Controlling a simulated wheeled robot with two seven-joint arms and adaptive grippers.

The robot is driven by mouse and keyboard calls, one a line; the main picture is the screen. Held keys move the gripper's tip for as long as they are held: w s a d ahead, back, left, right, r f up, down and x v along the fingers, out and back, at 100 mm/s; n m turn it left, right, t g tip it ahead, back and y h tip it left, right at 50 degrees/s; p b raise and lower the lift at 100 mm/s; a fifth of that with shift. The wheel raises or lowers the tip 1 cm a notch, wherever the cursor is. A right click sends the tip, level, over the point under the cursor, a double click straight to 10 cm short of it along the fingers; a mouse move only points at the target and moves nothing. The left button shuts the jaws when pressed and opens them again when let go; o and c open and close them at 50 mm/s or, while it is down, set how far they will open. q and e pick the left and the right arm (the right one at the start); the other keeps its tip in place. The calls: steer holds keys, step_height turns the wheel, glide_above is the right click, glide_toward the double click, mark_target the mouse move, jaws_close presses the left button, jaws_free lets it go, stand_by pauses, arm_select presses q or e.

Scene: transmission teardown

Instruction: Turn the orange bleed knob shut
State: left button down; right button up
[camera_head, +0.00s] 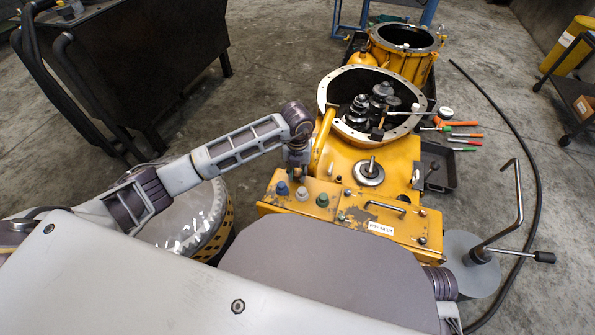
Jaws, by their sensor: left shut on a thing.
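The yellow transmission housing (350,160) stands in the middle of the view. A yellow block at its near left carries a blue knob (282,188), a white knob (302,194) and a green knob (322,200). My left gripper (295,171) points down at the back of this block, just behind the blue and white knobs. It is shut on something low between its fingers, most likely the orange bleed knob. The fingers and wrist hide that knob, so its turn position cannot be seen. My right gripper is not in view.
A yellow pipe (322,140) rises close to the right of my left gripper. The open round housing (340,88) behind holds dark gears. A bent crank (518,200) stands at the near right, beside a black hose (535,190).

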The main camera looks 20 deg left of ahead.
arm_select(q)
steer(key=shift+m, duration=0.4)
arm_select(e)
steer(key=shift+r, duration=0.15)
arm_select(q)
steer(key=m, duration=0.4)
steer(key=shift+p, duration=0.4)
steer(key=m, duration=0.2)
steer(key=shift+m, duration=0.3)
steer(key=m, duration=0.6)
steer(key=shift+b, duration=0.3)
steer(key=m, duration=0.2)
steer(key=shift+m, duration=0.8)
steer(key=shift+m+b, duration=0.3)
steer(key=shift+m, duration=0.3)
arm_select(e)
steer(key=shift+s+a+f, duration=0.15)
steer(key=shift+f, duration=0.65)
